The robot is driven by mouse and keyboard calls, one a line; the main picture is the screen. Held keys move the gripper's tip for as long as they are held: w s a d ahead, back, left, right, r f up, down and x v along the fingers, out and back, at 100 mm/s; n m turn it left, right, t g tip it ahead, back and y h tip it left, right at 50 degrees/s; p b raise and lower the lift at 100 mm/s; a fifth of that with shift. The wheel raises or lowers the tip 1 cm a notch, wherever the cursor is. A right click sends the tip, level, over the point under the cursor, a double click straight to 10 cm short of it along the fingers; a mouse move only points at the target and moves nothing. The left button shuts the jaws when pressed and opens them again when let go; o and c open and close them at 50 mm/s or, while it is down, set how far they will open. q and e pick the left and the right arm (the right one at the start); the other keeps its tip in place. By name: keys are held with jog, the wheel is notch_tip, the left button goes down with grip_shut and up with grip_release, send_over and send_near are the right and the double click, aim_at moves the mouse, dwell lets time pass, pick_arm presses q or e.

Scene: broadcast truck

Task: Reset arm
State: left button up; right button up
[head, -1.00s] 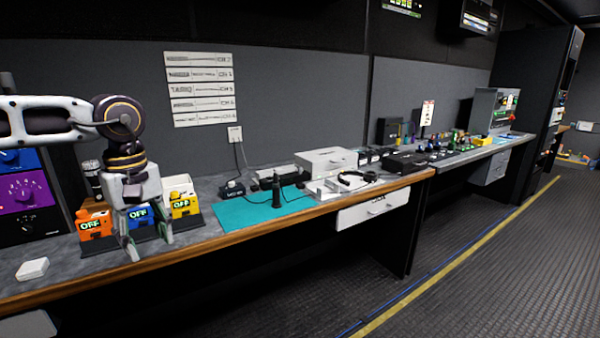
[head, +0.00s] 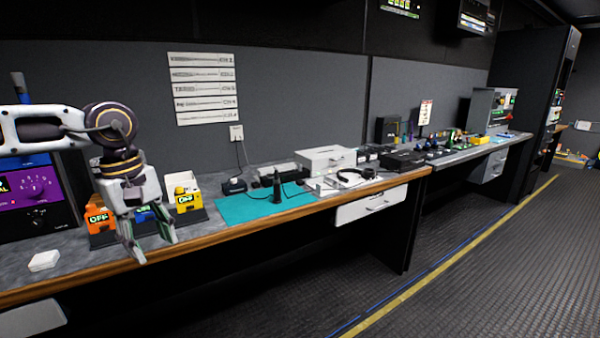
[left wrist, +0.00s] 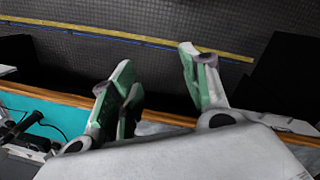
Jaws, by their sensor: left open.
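My left gripper (head: 153,248) comes in from the left in the head view. It is open and empty, with its fingers pointing down near the desk's front edge. It hangs in front of the blue OFF box and hides part of it. In the left wrist view, the two green-padded fingers of my left gripper (left wrist: 158,75) stand apart with nothing between them. The dark floor shows beyond the fingers. My right gripper is in neither view.
The desk (head: 75,262) holds an orange OFF box (head: 97,218), a blue OFF box (head: 147,213), a yellow OFF box (head: 186,199) and a small white block (head: 43,261). A teal mat (head: 240,208) lies to the right. Open floor (head: 480,255) is at the right.

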pick_arm(q)
jog(key=w+a+f+n+t+h, duration=0.3)
jog(key=w+a+f+n+t, duration=0.4)
jog(key=n, duration=0.7)
jog(key=w+a+f+n+t+h, duration=0.4)
jog(key=f+n+t, duration=0.45)
jog(key=n, duration=0.45)
jog(key=s+a+f+n+g+y, duration=0.1)
jog(key=s+a+f+n+y, duration=0.1)
jog(key=f+n+y, duration=0.5)
jog(key=s+a+f+n+g+y, duration=0.1)
jog(key=s+f+n+y, duration=0.15)
jog(key=f+n, duration=0.8)
jog(key=s+d+f+n+g+y, duration=0.1)
jog(key=s+d+f+n+g, duration=0.25)
jog(key=s+f, duration=0.35)
jog(key=s+d+f+n+g, duration=0.2)
jog(key=s+d+f+n, duration=0.2)
jog(key=f, duration=0.6)
jog(key=s+d+f+n+g+h, duration=0.1)
jog(key=s+d+f+n+g, duration=0.1)
jog(key=s+d, duration=0.4)
jog(key=s+d+f+n+g+h, duration=0.2)
jog(key=s+d, duration=0.5)
jog(key=d, duration=0.4)
jog(key=shift+d+f+n+g, duration=0.2)
jog(key=shift+f+n+g, duration=0.65)
jog(key=shift+g, duration=0.25)
